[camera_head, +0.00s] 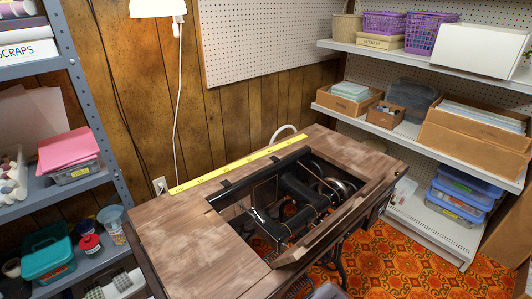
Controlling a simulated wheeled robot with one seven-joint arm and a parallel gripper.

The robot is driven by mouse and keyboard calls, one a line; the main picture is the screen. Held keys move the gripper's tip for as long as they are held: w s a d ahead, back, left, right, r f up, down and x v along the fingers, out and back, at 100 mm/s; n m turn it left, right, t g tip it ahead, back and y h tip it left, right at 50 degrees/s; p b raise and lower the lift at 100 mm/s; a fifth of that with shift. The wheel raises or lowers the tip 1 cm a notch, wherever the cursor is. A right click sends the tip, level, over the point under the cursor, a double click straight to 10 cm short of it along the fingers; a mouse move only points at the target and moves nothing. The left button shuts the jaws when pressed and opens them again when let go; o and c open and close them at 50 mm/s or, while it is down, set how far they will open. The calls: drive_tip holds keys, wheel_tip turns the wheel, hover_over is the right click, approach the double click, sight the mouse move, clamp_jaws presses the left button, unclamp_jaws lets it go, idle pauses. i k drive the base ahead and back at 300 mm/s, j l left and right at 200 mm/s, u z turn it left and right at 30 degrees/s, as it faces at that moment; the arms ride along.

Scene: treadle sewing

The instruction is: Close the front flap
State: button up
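A brown wooden treadle sewing table (185,245) stands in the middle. Its top has a long opening with a black sewing machine (300,195) lowered inside. The front flap (345,217) is a narrow wooden strip along the near side of the opening. It looks tilted rather than level with the top, and the opening beside it is uncovered. Its hinge is not clear from here. My gripper does not show in this view, and nothing is seen touching the flap.
A yellow measuring tape (235,170) lies along the table's back edge. A grey rack (90,110) stands left, with white loaded shelves (400,135) at right. Patterned orange carpet (400,255) is open at the lower right. A small grey shape (326,291) is cut off at the bottom edge.

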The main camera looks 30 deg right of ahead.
sight(298, 250)
drive_tip(key=k+l, duration=0.35)
drive_tip(key=k+l+z, duration=0.1)
drive_tip(key=k+l, duration=0.3)
drive_tip(key=l, duration=0.1)
